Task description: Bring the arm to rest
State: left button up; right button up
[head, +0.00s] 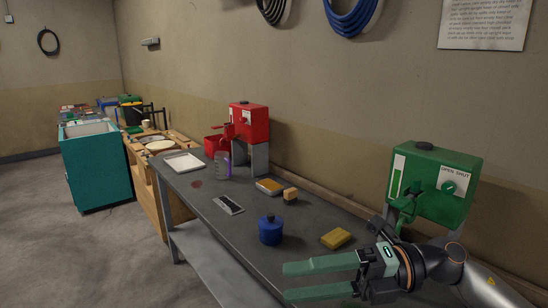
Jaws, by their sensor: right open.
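My right gripper (287,281) reaches in from the lower right with its green fingers pointing left. It is open, with nothing visible between the fingers, over the front edge of the grey bench (205,228). The red drum (249,119) sits on a grey block farther along the bench. My left gripper is not in view.
A blue lidded pot (270,231) and a yellow sponge (336,238) are on the bench near my right gripper. Open floor (80,255) lies left of the bench.

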jog(key=w+d+f+m+t+h, duration=0.25)
jog(key=f+m+t, duration=0.4)
jog(key=m, duration=0.35)
jog(key=w+d+f+m+t+h, duration=0.1)
jog(key=d+f+m+t+h, duration=0.15)
jog(key=f+m+t, duration=0.5)
jog(key=w+d+f+m+t+h, duration=0.25)
jog(key=f+m+t, duration=0.35)
jog(key=m, duration=0.6)
jog(key=s+d+f+m+g+h, duration=0.2)
jog(key=s+f+m+g+h, duration=0.2)
jog(key=s+f, duration=0.5)
jog(key=s+d+f+m+g+h, duration=0.3)
jog(key=s+f, duration=0.6)
jog(key=f, duration=0.6)
jog(key=shift+s+f+m+g+h, duration=0.15)
jog(key=shift+f+m+g+h, duration=0.15)
jog(key=shift+g, duration=0.8)
